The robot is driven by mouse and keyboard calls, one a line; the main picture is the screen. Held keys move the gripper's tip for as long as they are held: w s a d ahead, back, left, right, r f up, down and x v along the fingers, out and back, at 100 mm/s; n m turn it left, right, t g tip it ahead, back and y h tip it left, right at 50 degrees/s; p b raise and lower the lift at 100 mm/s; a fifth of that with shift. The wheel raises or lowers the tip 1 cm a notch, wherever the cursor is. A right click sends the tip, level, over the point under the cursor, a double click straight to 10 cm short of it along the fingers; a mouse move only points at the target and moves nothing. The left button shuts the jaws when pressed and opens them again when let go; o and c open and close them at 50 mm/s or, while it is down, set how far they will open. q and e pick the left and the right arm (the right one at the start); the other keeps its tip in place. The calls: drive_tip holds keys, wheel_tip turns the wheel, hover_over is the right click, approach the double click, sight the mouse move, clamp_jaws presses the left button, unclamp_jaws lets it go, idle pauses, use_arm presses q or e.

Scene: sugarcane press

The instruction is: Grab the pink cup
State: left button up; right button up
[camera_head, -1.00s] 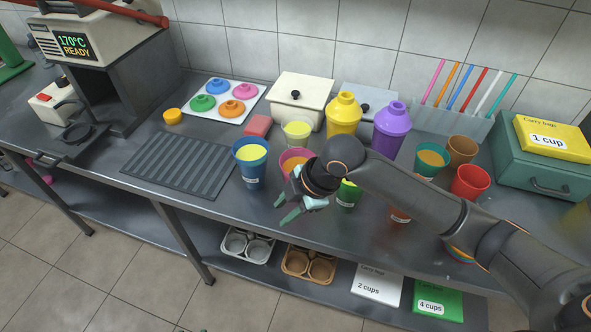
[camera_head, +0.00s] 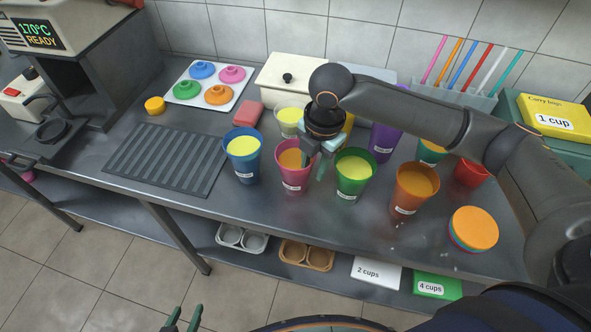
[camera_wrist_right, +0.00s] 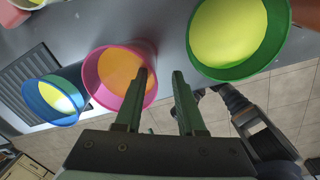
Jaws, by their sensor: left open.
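The pink cup (camera_head: 292,180) holds orange liquid and stands upright on the counter between the blue cup (camera_head: 243,160) and the green cup (camera_head: 351,180). My right gripper (camera_head: 314,163) is open at the pink cup's right rim, pointing down. In the right wrist view, one finger of the right gripper (camera_wrist_right: 161,76) overlaps the right part of the pink cup's opening (camera_wrist_right: 118,78); the other is outside it, towards the green cup (camera_wrist_right: 235,35). I cannot tell whether the fingers touch the rim. My left gripper (camera_head: 186,314) is open and empty, low at the bottom edge, away from the counter.
An orange cup (camera_head: 412,190) and a stack of lids (camera_head: 473,229) stand to the right. A pale cup (camera_head: 289,119) is behind the pink one. A ridged dark mat (camera_head: 165,158) lies left.

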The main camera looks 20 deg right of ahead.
sight(307, 180)
drive_tip(key=shift+w+a+f, duration=0.15)
drive_tip(key=shift+f, duration=0.75)
drive_tip(key=shift+w+a+f, duration=0.15)
drive_tip(key=shift+f, duration=0.75)
drive_tip(key=shift+w+a+f, duration=0.15)
drive_tip(key=shift+f, duration=0.75)
clamp_jaws()
drive_tip(key=shift+r, duration=0.1)
